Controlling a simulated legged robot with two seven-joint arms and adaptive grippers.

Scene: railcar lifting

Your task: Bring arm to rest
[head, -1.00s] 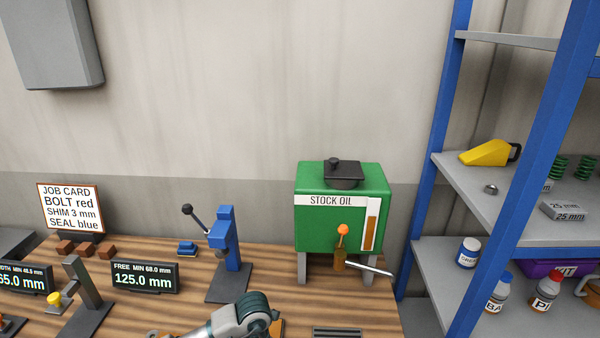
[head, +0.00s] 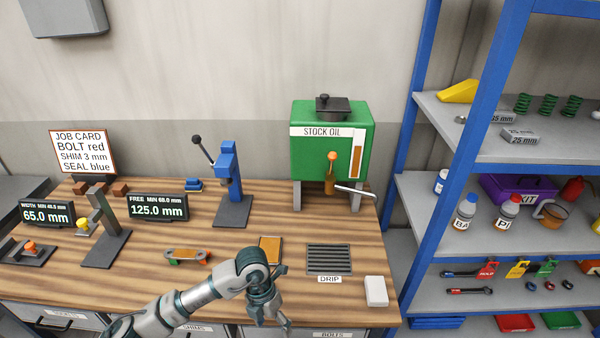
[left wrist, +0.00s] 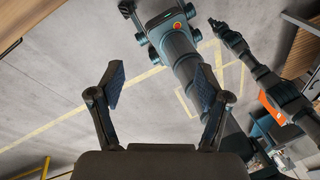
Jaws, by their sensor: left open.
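My left arm comes in from the lower left of the head view, over the front of the wooden workbench (head: 200,240). My left gripper (head: 272,318) hangs at the bench's front edge, pointing down, with nothing seen in it. In the left wrist view its two fingers (left wrist: 160,95) stand wide apart with only grey floor and parts of my own body beyond. My right gripper is not in the head view. Another arm of mine (left wrist: 265,75) shows at the right of the left wrist view, but its jaw state is unclear.
A green stock oil tank (head: 330,150) stands at the back of the bench. A drip grate (head: 329,258) and a white block (head: 376,291) lie right of my gripper. A blue press (head: 229,180) stands behind it. A blue-framed shelf (head: 412,130) rises at the right.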

